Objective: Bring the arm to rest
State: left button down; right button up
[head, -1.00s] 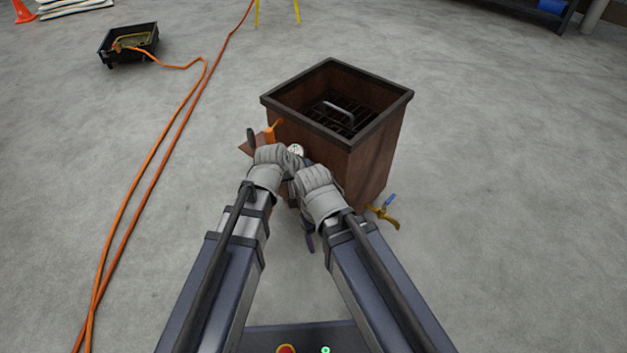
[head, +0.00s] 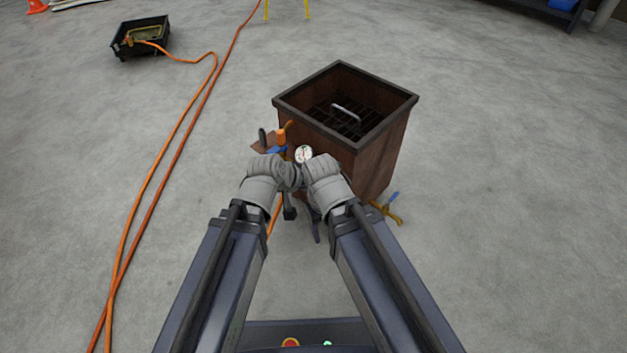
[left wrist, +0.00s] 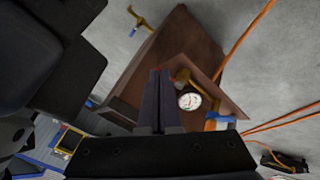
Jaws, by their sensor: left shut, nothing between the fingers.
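My left gripper (left wrist: 160,75) is shut and empty in the left wrist view, its two dark fingers pressed together. In that view it overlaps the brown box with the round white gauge (left wrist: 190,101) just right of the fingers. In the head view my left arm's grey-covered wrist (head: 265,178) is in front of the box, beside my right arm's wrist (head: 326,182). The right gripper (head: 314,226) shows only as a dark part below the wrists; its jaws cannot be made out. The gauge (head: 303,154) shows just beyond the wrists.
A brown open-topped box (head: 346,150) with a dark rim and grate stands ahead. A brass tap with a blue handle (head: 390,208) is at its lower right. An orange hose (head: 170,150) runs along the left to a black tray (head: 141,38). The floor at right is clear.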

pick_arm(q)
jog(key=shift+s+r, duration=0.55)
jog(key=shift+r, duration=0.15)
pick_arm(e)
jog(key=shift+s+r, duration=0.6)
jog(key=shift+r, duration=0.05)
pick_arm(q)
jog(key=shift+a, duration=0.1)
jog(key=s+a+f+g+y, duration=0.2)
jog(key=a+y, duration=0.1)
jog(key=a, duration=0.7)
jog(key=s+a+f+g+y, duration=0.2)
jog(key=s+a, duration=0.1)
jog(key=a, duration=0.6)
jog(key=s+d+r+m+g+y+p, duration=0.15)
jog(key=s+d+m, duration=0.35)
jog(key=d, duration=0.6)
notch_tip(320, 180, up, 38)
jog(key=p, duration=3.8)
jog(key=shift+s+f+n, duration=0.25)
jog(key=shift+s+n, duration=0.15)
jog(key=shift+s, duration=0.05)
pick_arm(e)
notch_tip(320, 180, up, 39)
pick_arm(q)
jog(key=shift+f, duration=0.1)
pick_arm(e)
jog(key=shift+a, duration=0.1)
